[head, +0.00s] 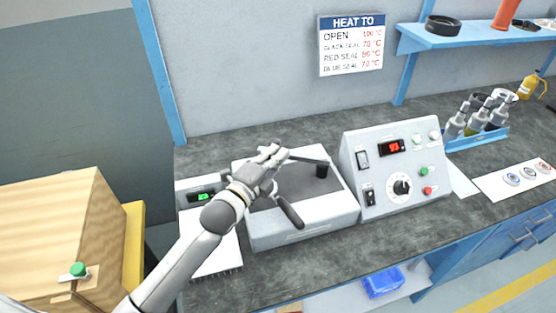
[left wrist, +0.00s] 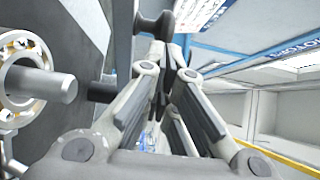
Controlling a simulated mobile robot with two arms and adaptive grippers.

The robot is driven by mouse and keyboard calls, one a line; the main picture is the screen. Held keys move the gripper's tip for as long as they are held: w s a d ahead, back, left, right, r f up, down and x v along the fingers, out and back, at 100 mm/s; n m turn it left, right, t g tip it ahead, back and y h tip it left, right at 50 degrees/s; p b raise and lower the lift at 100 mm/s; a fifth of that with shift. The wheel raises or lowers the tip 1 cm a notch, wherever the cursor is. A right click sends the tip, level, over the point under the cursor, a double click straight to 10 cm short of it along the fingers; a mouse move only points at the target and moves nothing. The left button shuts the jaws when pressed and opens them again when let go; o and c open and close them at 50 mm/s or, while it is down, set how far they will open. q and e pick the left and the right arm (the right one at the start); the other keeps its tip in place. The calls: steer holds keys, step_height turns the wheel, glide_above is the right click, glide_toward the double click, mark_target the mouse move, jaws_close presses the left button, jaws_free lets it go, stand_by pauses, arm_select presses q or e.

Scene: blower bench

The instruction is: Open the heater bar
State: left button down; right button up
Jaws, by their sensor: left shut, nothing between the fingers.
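The heater (head: 298,232) is a light grey box with a dark top plate, on the bench. A dark thin bar (head: 312,161) runs over the plate beside a black post (head: 322,171). A black rounded handle (head: 290,212) sticks out toward the heater's front edge. My left gripper (head: 273,152) is over the back left of the heater, shut and empty; part of the heater is hidden behind it. In the left wrist view the closed fingers (left wrist: 163,80) are beside the grey plate. A bearing ring (left wrist: 14,112) around a grey shaft (left wrist: 45,84) shows at the left. My right gripper is not in view.
A control box (head: 385,165) with a red display reading about 93 stands right of the heater. A wooden crate (head: 60,225) is at the left. Bottles (head: 478,118) sit in a blue tray at the right. The bench front is mostly clear.

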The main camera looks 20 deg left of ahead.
mark_target(276, 141)
arm_select(q)
steer(key=w, duration=0.2)
steer(key=w+a, duration=0.1)
steer(key=w, duration=0.2)
steer(key=shift+a, duration=0.2)
steer(key=shift+a+x, duration=0.2)
steer(key=shift+x, duration=1.05)
steer(key=shift+w, duration=0.1)
